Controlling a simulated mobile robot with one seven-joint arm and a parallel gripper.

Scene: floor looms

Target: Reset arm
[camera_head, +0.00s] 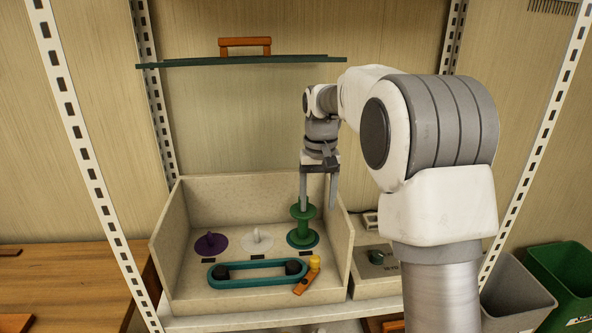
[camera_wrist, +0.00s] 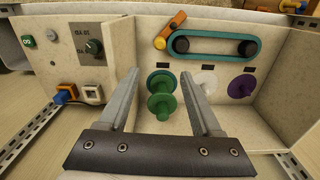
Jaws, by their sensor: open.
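My gripper (camera_head: 318,206) hangs pointing down over the right part of a beige open-fronted box (camera_head: 167,236), its two fingers apart. A green spool (camera_head: 303,228) stands upright on a blue round base (camera_head: 291,242) below the fingers. In the wrist view my gripper (camera_wrist: 160,72) shows both fingers spread, with the green spool (camera_wrist: 161,101) seen between them. In the head view one fingertip overlaps the spool's top; I cannot tell whether it touches. My arm reaches in from the right.
White (camera_head: 258,240) and purple (camera_head: 211,243) round holders sit left of the spool. A teal belt loop (camera_head: 258,281) and an orange-yellow lever (camera_head: 307,281) are in front. A control box (camera_head: 374,262) stands right. White posts (camera_head: 92,160) flank the box; a dark green shelf (camera_head: 240,61) hangs above.

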